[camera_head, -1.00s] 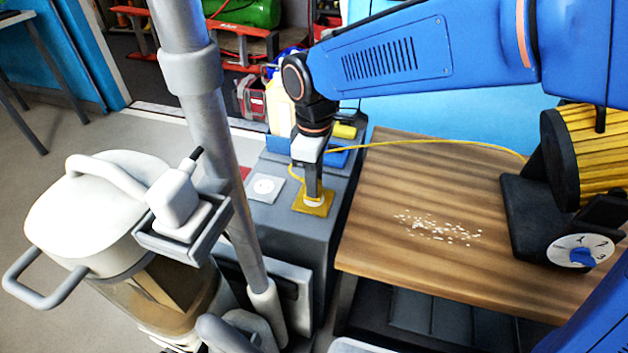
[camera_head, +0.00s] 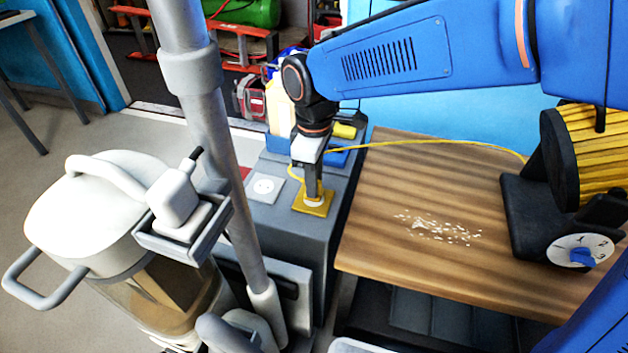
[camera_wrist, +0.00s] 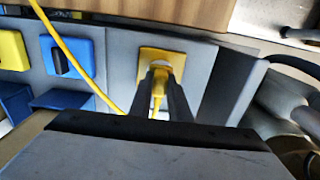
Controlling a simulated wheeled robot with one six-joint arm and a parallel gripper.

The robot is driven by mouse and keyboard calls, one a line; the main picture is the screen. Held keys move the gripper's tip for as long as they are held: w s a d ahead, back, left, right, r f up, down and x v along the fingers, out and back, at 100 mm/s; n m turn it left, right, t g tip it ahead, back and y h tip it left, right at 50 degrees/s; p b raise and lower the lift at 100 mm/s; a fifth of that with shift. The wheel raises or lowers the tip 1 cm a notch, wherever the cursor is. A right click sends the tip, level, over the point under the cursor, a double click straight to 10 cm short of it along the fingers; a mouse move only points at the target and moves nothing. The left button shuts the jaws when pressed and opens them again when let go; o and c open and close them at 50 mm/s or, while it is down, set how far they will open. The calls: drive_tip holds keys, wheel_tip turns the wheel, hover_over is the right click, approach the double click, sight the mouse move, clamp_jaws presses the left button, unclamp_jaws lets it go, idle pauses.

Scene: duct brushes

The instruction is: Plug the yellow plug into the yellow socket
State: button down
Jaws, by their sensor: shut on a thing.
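The yellow socket (camera_head: 314,208) is a square plate on top of the grey box, below my gripper (camera_head: 313,195). My gripper points straight down over it and is shut on the yellow plug (camera_wrist: 158,91). In the wrist view the plug sits between the two dark fingers, right at the round white centre of the yellow socket (camera_wrist: 146,66). The plug appears to meet the socket face; how deep its pins sit is hidden. The yellow cable (camera_head: 430,146) runs from the plug across to the reel (camera_head: 590,155).
A white socket (camera_head: 264,187) lies left of the yellow one. Blue sockets, one holding a dark plug (camera_wrist: 62,62), and another yellow plate (camera_wrist: 12,50) lie on the box. A wooden table (camera_head: 440,200) stands right; a grey pole (camera_head: 215,130) and a lidded canister (camera_head: 95,210) stand left.

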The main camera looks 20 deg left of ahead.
drive_tip(key=shift+f, duration=0.55)
drive_tip(key=c, duration=1.6)
unclamp_jaws()
wheel_tip(320, 180, up, 17)
drive_tip(key=shift+r, duration=0.2)
drive_tip(key=shift+d, duration=0.1)
